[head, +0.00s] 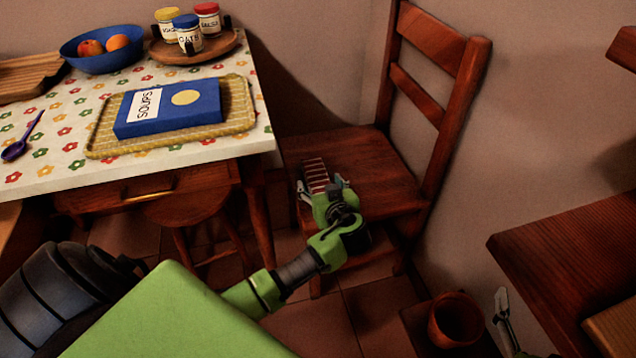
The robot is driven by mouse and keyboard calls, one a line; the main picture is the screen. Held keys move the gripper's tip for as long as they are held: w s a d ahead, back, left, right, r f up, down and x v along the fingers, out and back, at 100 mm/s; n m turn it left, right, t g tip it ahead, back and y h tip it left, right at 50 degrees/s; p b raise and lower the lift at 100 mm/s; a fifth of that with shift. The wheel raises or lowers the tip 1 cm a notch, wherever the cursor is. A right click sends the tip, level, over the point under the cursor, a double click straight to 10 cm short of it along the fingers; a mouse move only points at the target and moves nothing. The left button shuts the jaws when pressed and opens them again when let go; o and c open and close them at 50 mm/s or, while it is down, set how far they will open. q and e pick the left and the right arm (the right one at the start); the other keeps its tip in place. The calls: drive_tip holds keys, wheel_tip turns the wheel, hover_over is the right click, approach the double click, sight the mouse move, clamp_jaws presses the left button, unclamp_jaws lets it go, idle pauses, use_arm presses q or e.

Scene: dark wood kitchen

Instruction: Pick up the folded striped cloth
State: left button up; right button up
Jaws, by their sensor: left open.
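The folded striped cloth (315,170), red-brown with pale stripes, lies on the seat of the wooden chair (375,165). My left gripper (320,185) is open at the near end of the cloth, with one finger on each side of it. I cannot tell whether the fingers touch the cloth or the seat. The green gripper body hides the cloth's near end. Part of my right gripper (503,308), a grey finger, shows at the lower right; its jaw opening cannot be made out.
A table (230,150) at left holds a yellow tray (240,110) with a blue soups book (205,103), a blue fruit bowl (75,50) and jars. A stool (185,210) stands beneath. A pot (457,320) and wooden surface (570,250) are at right.

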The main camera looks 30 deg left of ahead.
sight(320, 182)
use_arm(q)
drive_tip(key=x, duration=0.3)
drive_tip(key=shift+w+f+b, duration=0.2)
drive_tip(key=shift+w+b, duration=0.05)
drive_tip(key=shift+b, duration=0.15)
drive_tip(key=c, duration=1.2)
use_arm(e)
wheel_tip(320, 182, up, 6)
drive_tip(key=w+a+t+y, duration=0.1)
drive_tip(key=t, duration=0.2)
drive_tip(key=shift+w, duration=0.2)
use_arm(q)
drive_tip(key=shift+r, duration=0.1)
use_arm(e)
drive_tip(key=shift+a, duration=0.1)
